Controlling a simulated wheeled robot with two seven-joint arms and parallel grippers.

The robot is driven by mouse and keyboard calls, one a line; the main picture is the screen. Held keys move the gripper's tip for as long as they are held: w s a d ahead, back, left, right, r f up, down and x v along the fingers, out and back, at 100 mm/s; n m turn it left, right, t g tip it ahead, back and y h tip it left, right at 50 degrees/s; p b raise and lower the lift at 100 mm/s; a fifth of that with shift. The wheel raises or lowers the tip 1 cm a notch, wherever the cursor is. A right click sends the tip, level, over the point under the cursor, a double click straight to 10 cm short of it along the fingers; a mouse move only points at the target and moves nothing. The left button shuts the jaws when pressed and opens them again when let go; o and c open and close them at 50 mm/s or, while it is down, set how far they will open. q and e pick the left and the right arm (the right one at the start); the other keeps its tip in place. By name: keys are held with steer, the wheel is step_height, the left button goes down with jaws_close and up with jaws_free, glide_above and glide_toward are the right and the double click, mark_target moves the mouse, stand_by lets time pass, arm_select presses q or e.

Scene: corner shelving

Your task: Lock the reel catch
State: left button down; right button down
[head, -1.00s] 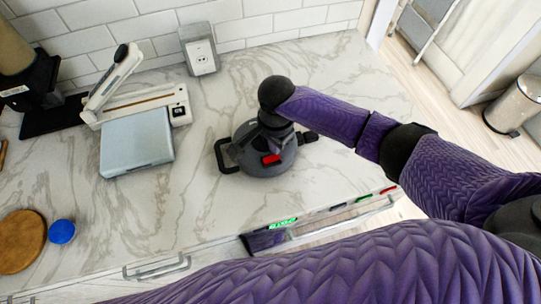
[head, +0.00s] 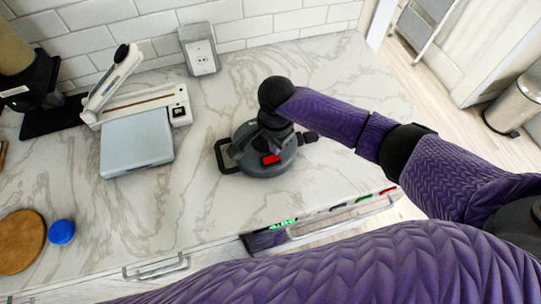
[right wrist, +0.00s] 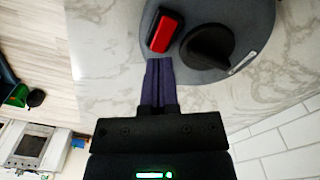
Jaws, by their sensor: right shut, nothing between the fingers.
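The reel (head: 284,162) is a round, dark grey body lying on the marble counter, with a black handle loop (head: 221,154) at its left. Its red catch (head: 270,159) faces the front in the head view. In the right wrist view the red catch (right wrist: 163,30) sits on the grey reel face (right wrist: 205,14) beside a black knob (right wrist: 207,46). My right gripper (right wrist: 160,62) is shut and empty, its fingertips close to the near end of the catch. I cannot tell whether they touch it. My arm partly covers the reel in the head view. My left gripper is out of view.
A grey-and-white device (head: 137,142) with a raised arm stands left of the reel. A round wooden board (head: 20,243) and blue cap (head: 62,232) lie at the front left. An outlet box (head: 202,60) stands by the tiled wall. The counter around the reel is clear.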

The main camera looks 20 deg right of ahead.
mark_target(275, 157)
steer(key=shift+f+b, duration=0.8)
steer(key=shift+f, duration=0.75)
stand_by(1.0)
step_height(275, 157, up, 7)
steer(key=p, duration=0.9)
steer(key=shift+r, duration=0.2)
steer(key=shift+f, duration=0.15)
